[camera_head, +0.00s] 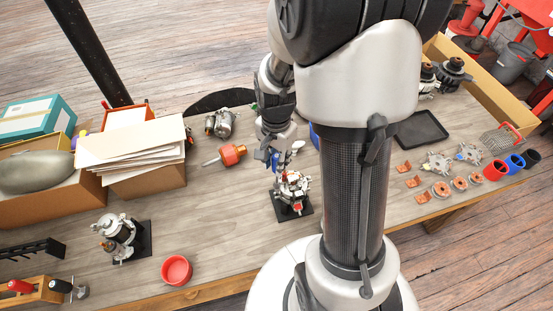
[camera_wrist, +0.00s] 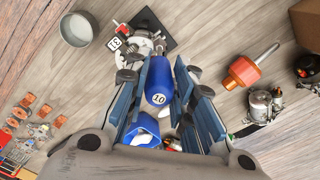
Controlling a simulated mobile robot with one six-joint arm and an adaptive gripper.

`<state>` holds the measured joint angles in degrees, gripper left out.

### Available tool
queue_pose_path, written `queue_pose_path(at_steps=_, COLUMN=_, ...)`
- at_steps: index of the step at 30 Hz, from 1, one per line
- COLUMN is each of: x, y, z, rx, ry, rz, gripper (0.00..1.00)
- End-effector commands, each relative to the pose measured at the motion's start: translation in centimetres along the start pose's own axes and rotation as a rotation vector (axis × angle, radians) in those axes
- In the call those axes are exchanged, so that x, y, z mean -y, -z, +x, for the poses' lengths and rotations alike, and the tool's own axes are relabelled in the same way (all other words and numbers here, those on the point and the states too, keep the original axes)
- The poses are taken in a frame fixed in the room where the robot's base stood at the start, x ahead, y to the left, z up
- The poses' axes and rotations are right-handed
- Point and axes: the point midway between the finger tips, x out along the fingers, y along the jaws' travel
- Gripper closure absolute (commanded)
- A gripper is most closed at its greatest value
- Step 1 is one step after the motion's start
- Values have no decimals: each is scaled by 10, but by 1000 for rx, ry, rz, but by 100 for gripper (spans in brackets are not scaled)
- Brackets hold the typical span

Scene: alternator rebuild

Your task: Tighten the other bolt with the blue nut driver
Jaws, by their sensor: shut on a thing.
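My gripper (camera_wrist: 160,78) is shut on the blue nut driver (camera_wrist: 158,92), marked 10, and its handle end faces the wrist camera. In the head view my gripper (camera_head: 276,150) is just above and behind an alternator assembly (camera_head: 292,187). That assembly stands on a black base plate (camera_head: 281,212) near the middle of the table. In the wrist view the assembly (camera_wrist: 143,42) lies beyond the driver, partly hidden by it. The driver's tip and the bolts are hidden or too small to make out, so I cannot tell whether they touch.
Another alternator on a stand (camera_head: 120,237) and a red dish (camera_head: 176,270) are at the front left. An orange-red rotor (camera_head: 232,154) lies left of my gripper.

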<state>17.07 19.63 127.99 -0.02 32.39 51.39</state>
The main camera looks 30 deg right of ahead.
Motion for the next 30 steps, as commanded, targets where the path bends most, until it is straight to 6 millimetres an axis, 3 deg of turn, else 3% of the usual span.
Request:
queue_pose_path(at_steps=18, x=3, y=0, z=0, rx=0, ry=1, rz=906, gripper=100)
queue_pose_path(at_steps=30, x=3, y=1, z=0, rx=0, ry=0, rz=981, gripper=100)
